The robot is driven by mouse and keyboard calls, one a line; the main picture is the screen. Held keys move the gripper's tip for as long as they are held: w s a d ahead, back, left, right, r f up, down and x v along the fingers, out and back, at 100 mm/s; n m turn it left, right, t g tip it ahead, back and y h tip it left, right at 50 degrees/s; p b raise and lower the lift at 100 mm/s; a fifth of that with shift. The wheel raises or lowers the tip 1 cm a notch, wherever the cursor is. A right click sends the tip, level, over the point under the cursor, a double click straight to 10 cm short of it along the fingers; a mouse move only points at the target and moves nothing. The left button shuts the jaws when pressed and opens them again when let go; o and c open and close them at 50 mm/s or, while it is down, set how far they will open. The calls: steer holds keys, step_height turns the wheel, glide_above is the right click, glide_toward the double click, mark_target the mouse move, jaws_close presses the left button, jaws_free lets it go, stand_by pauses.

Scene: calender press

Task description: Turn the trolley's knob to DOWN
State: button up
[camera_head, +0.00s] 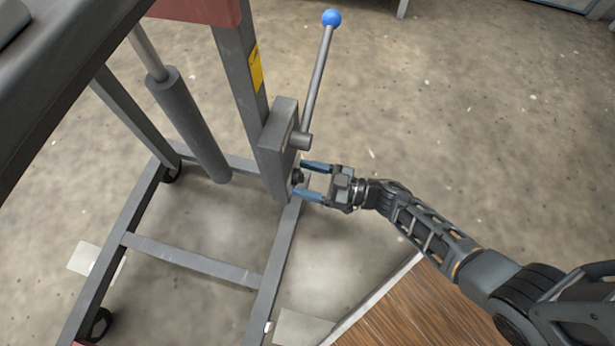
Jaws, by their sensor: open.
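The grey trolley (229,70) stands at the left on a wheeled frame. A small dark knob (297,177) sits low on the side of its upright post, below a grey box. My gripper (306,180) comes in from the right with its two blue-tipped fingers apart, one above and one below the knob. The fingertips are close to the post. I cannot tell whether they touch the knob. The knob's pointing direction and any DOWN label are too small to read.
A lever with a blue ball (331,18) rises from the grey box (279,126) just above my gripper. A grey cylinder (191,125) leans inside the frame. A wooden board (415,308) lies below my arm. The concrete floor (455,110) at the right is clear.

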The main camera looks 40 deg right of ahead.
steer(key=shift+c, duration=0.2)
steer(key=c, duration=1)
